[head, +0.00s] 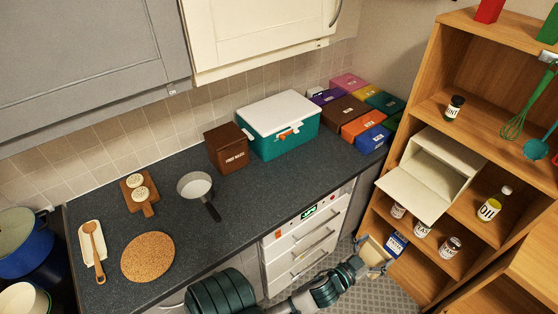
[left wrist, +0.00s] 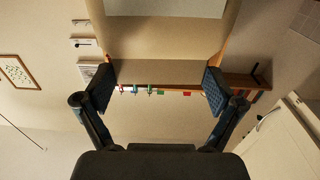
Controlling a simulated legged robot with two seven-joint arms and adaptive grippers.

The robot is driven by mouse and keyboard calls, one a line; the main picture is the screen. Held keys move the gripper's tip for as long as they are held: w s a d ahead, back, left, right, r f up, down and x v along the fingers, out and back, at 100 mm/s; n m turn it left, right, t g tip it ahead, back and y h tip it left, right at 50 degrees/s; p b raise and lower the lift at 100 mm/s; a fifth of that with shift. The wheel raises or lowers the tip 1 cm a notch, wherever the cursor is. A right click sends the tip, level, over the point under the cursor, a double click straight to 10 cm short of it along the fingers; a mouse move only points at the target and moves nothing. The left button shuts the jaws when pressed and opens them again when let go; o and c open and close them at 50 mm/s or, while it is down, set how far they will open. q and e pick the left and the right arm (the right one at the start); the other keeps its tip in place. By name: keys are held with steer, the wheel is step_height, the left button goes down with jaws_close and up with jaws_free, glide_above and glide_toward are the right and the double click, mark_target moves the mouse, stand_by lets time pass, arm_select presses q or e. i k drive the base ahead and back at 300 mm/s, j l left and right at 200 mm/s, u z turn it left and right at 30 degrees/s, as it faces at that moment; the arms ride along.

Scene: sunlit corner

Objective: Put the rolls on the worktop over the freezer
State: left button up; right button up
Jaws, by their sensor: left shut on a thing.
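My left gripper (head: 374,257) reaches in from the bottom, low in front of the open shelves. It is shut on a tan, box-shaped pack (head: 377,248), whose label I cannot read; it may be the rolls. In the left wrist view the pack (left wrist: 170,42) lies between the two fingers, with a pale panel at the top edge. The freezer (head: 303,247) is a white drawer unit with a lit green display. The dark worktop (head: 290,190) runs over it, and the pack is apart from it, to the right. My right gripper is not in view.
A teal cool box (head: 285,146), a brown tin (head: 226,158) and several coloured boxes (head: 341,112) line the worktop's back. A saucepan (head: 196,190) stands left of the clear stretch above the freezer. An open cream bin (head: 414,191) juts from the wooden shelves (head: 480,115).

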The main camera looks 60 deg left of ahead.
mark_target(339, 163)
steer(key=i+u, duration=0.15)
steer(key=u, duration=0.2)
steer(key=i+u, duration=0.2)
steer(key=u, duration=0.2)
steer(key=i+l+u, duration=0.1)
steer(key=u, duration=0.25)
steer(key=i+l+u, duration=0.15)
steer(key=i+l, duration=0.45)
steer(key=i+l+u, duration=0.15)
steer(key=i+l, duration=0.45)
steer(key=l, duration=0.1)
